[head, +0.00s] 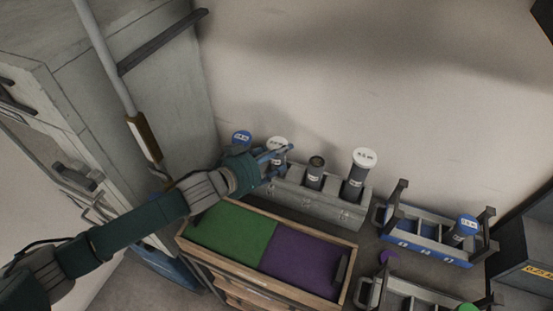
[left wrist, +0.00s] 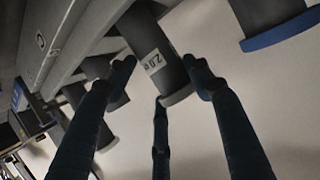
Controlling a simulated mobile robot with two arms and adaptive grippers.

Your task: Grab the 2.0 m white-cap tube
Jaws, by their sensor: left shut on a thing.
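The white-cap tube (left wrist: 145,35) is dark with a pale label reading 2.0, and its pale cap (left wrist: 180,92) shows in the left wrist view. The fingers of my left gripper (left wrist: 162,78) are around it, shut on it just below the cap. In the head view its white cap (head: 277,142) shows behind my left gripper (head: 272,160), which hides most of the tube. The tube stands in the grey rack (head: 318,203). My right gripper is not in view.
A blue-cap tube (head: 242,136) stands close on the left. A dark-topped tube (head: 316,168) and another white-cap tube (head: 364,158) stand to the right. A wooden tray with green and purple halves (head: 355,250) is in front. A blue rack (head: 425,245) is at the right.

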